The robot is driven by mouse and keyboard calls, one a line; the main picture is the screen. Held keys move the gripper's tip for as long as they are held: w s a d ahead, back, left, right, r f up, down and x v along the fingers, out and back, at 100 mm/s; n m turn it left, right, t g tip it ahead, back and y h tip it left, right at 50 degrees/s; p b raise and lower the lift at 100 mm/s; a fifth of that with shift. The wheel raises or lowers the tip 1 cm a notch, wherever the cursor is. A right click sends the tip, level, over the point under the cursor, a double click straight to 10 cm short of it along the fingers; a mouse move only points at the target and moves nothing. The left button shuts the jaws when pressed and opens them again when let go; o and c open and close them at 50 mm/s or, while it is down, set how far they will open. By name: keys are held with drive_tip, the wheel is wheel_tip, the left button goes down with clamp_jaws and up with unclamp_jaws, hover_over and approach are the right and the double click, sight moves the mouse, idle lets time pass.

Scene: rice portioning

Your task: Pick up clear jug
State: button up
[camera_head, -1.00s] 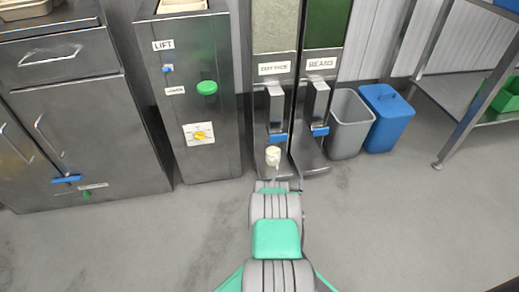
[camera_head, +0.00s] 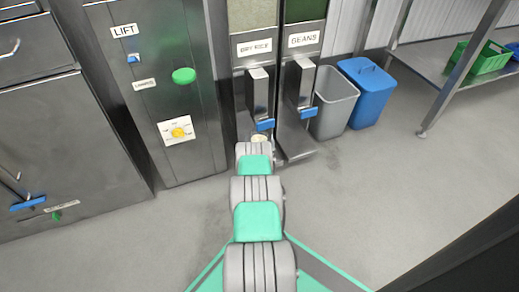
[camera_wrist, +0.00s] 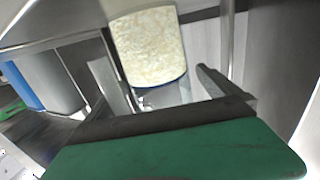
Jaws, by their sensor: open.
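The clear jug (camera_head: 258,139) stands low at the foot of the dry rice dispenser (camera_head: 260,90). Only its pale top shows past the end of my arm in the head view. My gripper (camera_wrist: 150,70) is open, with one finger on each side of the jug's near end. I cannot tell whether the fingers touch it. In the head view my gripper is hidden behind my arm.
A beans dispenser (camera_head: 302,90) stands directly to the right. Grey (camera_head: 333,103) and blue (camera_head: 368,90) bins are beyond it. A steel lift cabinet (camera_head: 165,90) is close on the left. A metal shelf (camera_head: 440,68) holds a green crate (camera_head: 482,57). Open floor lies in front.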

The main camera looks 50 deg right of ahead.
drive_tip(key=shift+w+d, duration=0.1)
drive_tip(key=shift+d, duration=0.05)
drive_tip(key=c, duration=2)
drive_tip(key=shift+r, duration=0.15)
drive_tip(key=shift+c, duration=0.6)
